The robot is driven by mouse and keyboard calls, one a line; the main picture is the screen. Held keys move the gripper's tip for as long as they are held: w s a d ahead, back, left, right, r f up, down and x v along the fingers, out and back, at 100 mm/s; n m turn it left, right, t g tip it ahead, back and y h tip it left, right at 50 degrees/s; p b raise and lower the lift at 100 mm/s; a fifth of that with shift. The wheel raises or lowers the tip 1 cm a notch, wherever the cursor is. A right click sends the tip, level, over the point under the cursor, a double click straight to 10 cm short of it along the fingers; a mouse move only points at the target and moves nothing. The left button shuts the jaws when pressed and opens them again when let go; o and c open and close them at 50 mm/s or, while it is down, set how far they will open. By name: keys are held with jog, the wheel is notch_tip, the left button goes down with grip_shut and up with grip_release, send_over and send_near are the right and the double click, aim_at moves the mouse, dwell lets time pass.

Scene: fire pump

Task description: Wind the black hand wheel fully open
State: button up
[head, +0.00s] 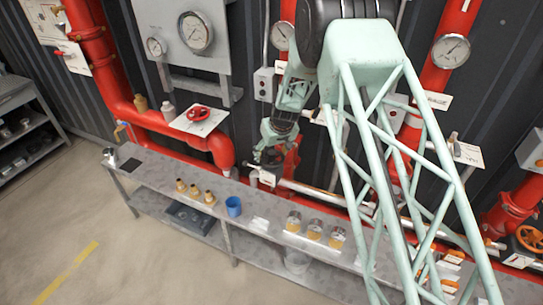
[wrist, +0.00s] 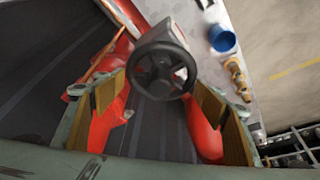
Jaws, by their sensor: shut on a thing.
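The black hand wheel (wrist: 160,68) is in the upper middle of the wrist view, with dark spokes and a hub, in front of red pipework. My gripper (wrist: 157,84) has one brown-padded finger on each side of the wheel, with the tips at its rim, shut on it. In the head view my gripper (head: 268,154) is at the red pipework behind the bench. There my arm and gripper hide most of the wheel, and its turn angle cannot be told.
A grey bench (head: 150,169) runs in front of the pipes, bearing a blue cup (head: 233,206), brass fittings (head: 195,191) and several jars (head: 314,229). A red hand wheel (head: 200,113) is to the left and an orange one (head: 531,238) far right. The floor in front is clear.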

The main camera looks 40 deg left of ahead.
jog(key=shift+w+f+n+g+y+b, duration=0.25)
jog(key=shift+n+b, duration=0.65)
jog(key=shift+b, duration=1.85)
jog(key=shift+s+r+n+g+y+b, duration=0.25)
jog(key=shift+n+b, duration=0.65)
jog(key=shift+b, duration=1.85)
